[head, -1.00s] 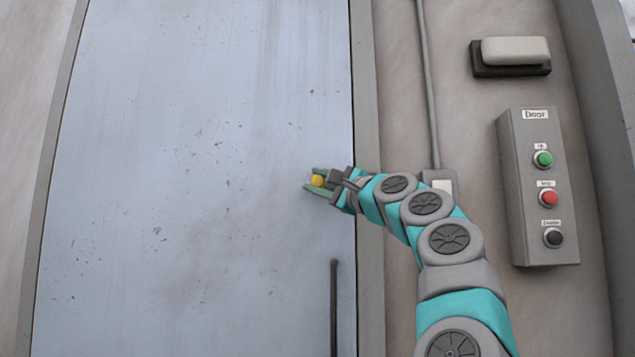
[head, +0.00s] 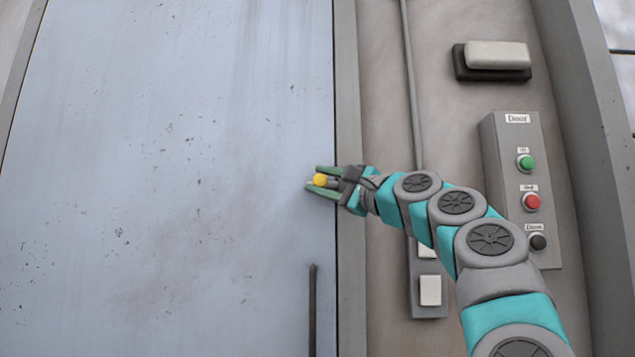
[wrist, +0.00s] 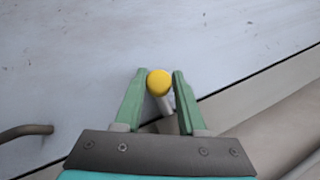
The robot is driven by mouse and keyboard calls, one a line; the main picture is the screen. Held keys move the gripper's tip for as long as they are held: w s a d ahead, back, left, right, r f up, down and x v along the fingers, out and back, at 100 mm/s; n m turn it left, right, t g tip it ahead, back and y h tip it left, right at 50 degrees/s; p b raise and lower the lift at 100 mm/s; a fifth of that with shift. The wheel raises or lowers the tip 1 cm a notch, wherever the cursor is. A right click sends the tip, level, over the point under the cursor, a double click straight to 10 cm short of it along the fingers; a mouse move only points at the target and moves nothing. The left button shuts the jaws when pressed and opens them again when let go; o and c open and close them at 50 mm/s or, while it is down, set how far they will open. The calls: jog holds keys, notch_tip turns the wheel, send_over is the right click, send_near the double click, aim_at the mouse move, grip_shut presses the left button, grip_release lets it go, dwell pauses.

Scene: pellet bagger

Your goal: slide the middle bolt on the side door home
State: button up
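A yellow knob (head: 320,180) sits at the right side of the pale blue-grey door (head: 170,150), close to its edge. It also shows in the wrist view (wrist: 159,83), with a short pale rod (wrist: 168,106) running from it toward the lower right. My gripper (head: 318,181) has its green fingers on either side of the knob, close against it. In the wrist view the gripper (wrist: 160,85) holds the knob between its fingertips. My gripper hides the rod's far end, and I cannot see other bolts.
A dark vertical handle (head: 312,310) stands on the door below my gripper. The door frame (head: 350,270) runs just to the right. A control box (head: 500,150) with green, red and black buttons and a switch plate (head: 430,291) are on the right wall.

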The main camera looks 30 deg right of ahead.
jog(key=o, duration=0.4)
jog(key=shift+s, duration=0.1)
jog(key=shift+b+v, duration=0.6)
jog(key=shift+v, duration=3.3)
